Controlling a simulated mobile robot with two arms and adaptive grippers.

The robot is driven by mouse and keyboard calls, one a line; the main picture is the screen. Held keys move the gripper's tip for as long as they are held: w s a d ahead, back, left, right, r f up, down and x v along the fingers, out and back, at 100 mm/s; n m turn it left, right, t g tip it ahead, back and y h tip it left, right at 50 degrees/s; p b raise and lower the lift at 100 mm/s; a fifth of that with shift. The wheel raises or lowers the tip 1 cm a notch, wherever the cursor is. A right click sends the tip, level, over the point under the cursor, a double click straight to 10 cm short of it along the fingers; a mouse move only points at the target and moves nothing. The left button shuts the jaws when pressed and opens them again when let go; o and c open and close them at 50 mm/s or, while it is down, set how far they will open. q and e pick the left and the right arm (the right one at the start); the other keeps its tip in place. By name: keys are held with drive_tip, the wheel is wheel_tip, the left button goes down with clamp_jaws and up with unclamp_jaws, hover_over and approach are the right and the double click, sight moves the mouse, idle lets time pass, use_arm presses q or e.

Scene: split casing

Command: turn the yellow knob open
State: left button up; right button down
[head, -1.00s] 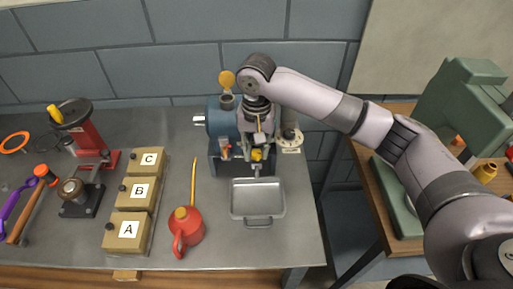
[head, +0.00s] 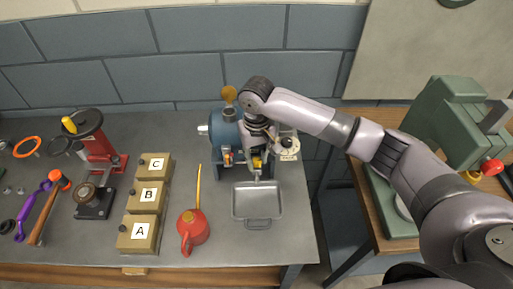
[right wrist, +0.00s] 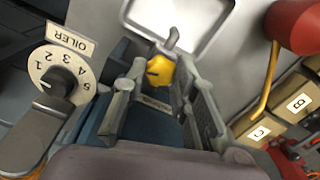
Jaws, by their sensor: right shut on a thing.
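The yellow knob (head: 257,161) is low on the front of the blue machine (head: 226,128), above the grey metal tray (head: 258,200). In the right wrist view the knob (right wrist: 160,70) has a dark pointer mark on its face. My right gripper (head: 256,158) reaches down over the machine's front. In the right wrist view its two fingers (right wrist: 157,78) stand on either side of the knob and are shut on it. The gripper partly hides the knob in the head view. My left gripper is not in view.
A numbered OILER dial (right wrist: 60,80) is close beside the gripper. A red oil can (head: 193,228) and boxes A, B and C (head: 145,197) stand left of the tray. A red press (head: 101,150) is further left. A green machine (head: 440,130) stands on a separate bench at right.

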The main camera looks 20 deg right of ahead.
drive_tip(key=n+p, duration=0.3)
drive_tip(key=shift+r+n, duration=0.2)
drive_tip(key=shift+n, duration=0.1)
drive_tip(key=shift+f+n+p, duration=0.15)
drive_tip(key=shift+n+p, duration=0.65)
drive_tip(key=shift+n, duration=0.7)
drive_tip(key=c, duration=1.3)
unclamp_jaws()
